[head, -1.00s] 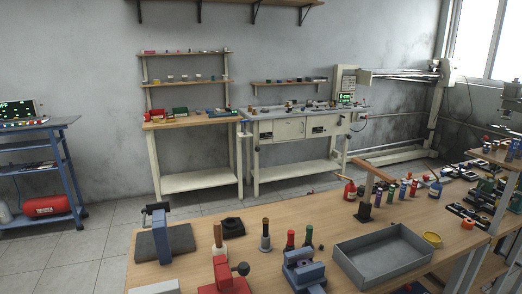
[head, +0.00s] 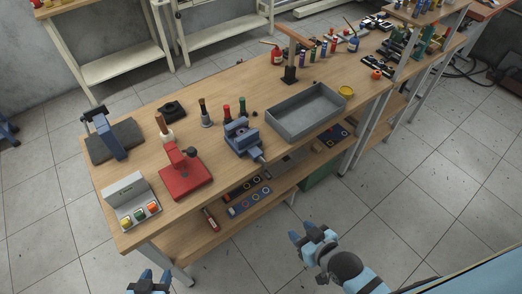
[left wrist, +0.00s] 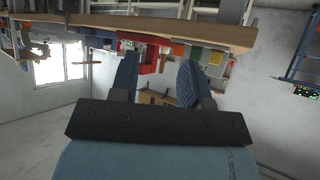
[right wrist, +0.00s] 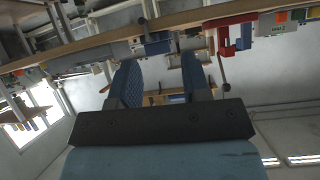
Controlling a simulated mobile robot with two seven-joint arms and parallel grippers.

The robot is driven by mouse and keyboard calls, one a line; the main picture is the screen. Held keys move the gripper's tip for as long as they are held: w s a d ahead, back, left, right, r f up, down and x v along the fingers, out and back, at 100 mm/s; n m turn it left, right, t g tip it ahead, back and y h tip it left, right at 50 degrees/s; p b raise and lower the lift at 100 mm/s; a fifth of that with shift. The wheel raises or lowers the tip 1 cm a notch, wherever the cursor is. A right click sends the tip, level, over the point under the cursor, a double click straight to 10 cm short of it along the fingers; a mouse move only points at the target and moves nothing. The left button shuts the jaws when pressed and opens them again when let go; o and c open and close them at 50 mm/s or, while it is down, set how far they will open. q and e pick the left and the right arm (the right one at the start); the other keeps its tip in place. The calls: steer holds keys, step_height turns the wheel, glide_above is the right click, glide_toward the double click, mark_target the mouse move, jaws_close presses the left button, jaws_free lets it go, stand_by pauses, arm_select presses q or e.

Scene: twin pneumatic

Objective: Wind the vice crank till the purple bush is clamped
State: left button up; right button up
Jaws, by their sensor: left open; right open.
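The blue vice (head: 239,141) stands on the wooden bench near its front edge, between the red press and the grey tray. Its crank side (head: 258,157) points toward the front edge. The purple bush is too small to make out clearly at the vice jaws. My left gripper (head: 149,281) is open and empty, low at the bottom of the head view, in front of the bench. My right gripper (head: 307,234) is open and empty, in front of the bench and apart from the vice. Both wrist views show spread fingers with nothing between them.
On the bench are a red press (head: 184,175), a grey tray (head: 300,113), a white box with coloured buttons (head: 131,203), a dark mat (head: 110,142) and several bottles. A lower shelf (head: 205,240) holds parts. The floor in front is clear.

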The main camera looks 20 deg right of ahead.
steer(key=w+f+m+t+y+b, duration=0.1)
steer(key=w+f+t+y+b, duration=0.1)
steer(key=w+f+b, duration=0.55)
steer(key=m+t+b, duration=0.3)
steer(key=t+b, duration=0.1)
steer(key=b, duration=0.9)
glide_toward(269, 175)
steer(key=shift+y, duration=0.4)
steer(key=x, duration=0.6)
steer(key=f+x, duration=0.1)
steer(key=x, duration=0.3)
steer(key=shift+d, duration=0.15)
arm_select(q)
step_height(269, 175, down, 15)
steer(key=w+d, duration=0.1)
steer(key=shift+w+d, duration=0.2)
steer(key=shift+d, duration=0.2)
steer(key=shift+f, duration=0.1)
arm_select(e)
jaws_close()
arm_select(q)
steer(key=shift+f, duration=0.1)
